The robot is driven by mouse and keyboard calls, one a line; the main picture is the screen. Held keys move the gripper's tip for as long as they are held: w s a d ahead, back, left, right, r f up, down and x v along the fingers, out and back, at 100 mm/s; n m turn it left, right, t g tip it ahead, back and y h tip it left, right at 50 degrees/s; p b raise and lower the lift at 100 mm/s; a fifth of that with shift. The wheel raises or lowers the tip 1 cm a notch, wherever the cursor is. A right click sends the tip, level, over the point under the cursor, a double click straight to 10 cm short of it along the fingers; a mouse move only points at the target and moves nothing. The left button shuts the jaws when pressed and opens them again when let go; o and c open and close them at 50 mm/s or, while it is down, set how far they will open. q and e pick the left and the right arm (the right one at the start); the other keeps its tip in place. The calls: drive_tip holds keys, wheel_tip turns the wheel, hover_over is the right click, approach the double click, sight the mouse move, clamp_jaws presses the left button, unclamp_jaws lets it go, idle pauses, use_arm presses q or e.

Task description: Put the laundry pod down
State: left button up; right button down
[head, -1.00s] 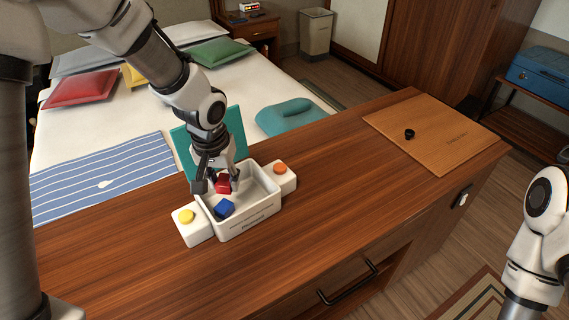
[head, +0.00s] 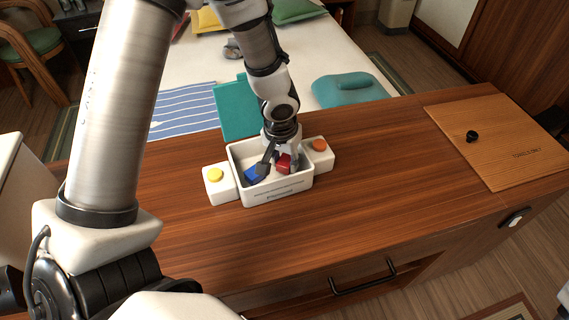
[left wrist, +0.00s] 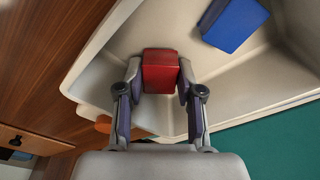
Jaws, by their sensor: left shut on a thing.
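A red block (head: 284,163), apparently the laundry pod, is inside the white tray (head: 275,193) on the wooden counter. My left gripper (head: 275,165) reaches down into the tray from above and is shut on this block. In the left wrist view the red block (left wrist: 161,72) sits between the two fingertips (left wrist: 160,85), close to the tray floor; I cannot tell whether it touches it. A blue block (head: 255,173) lies in the same tray on the yellow-button side, apart from the red one. My right gripper is not in view.
White boxes with a yellow button (head: 215,174) and an orange button (head: 319,144) flank the tray. A teal panel (head: 236,108) stands behind it. A wooden board (head: 505,140) with a black knob lies at right. The counter between is clear.

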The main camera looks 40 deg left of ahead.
use_arm(q)
drive_tip(key=shift+s+a+f, duration=0.1)
drive_tip(key=shift+f, duration=0.15)
drive_tip(key=shift+f, duration=0.25)
drive_tip(key=o, duration=0.9)
drive_tip(key=shift+r, duration=0.1)
drive_tip(key=shift+r, duration=0.15)
wheel_tip(320, 180, up, 12)
drive_tip(key=s+p, duration=0.1)
drive_tip(key=p, duration=0.3)
drive_tip(key=shift+s+d, duration=0.2)
drive_tip(key=shift+s, duration=0.2)
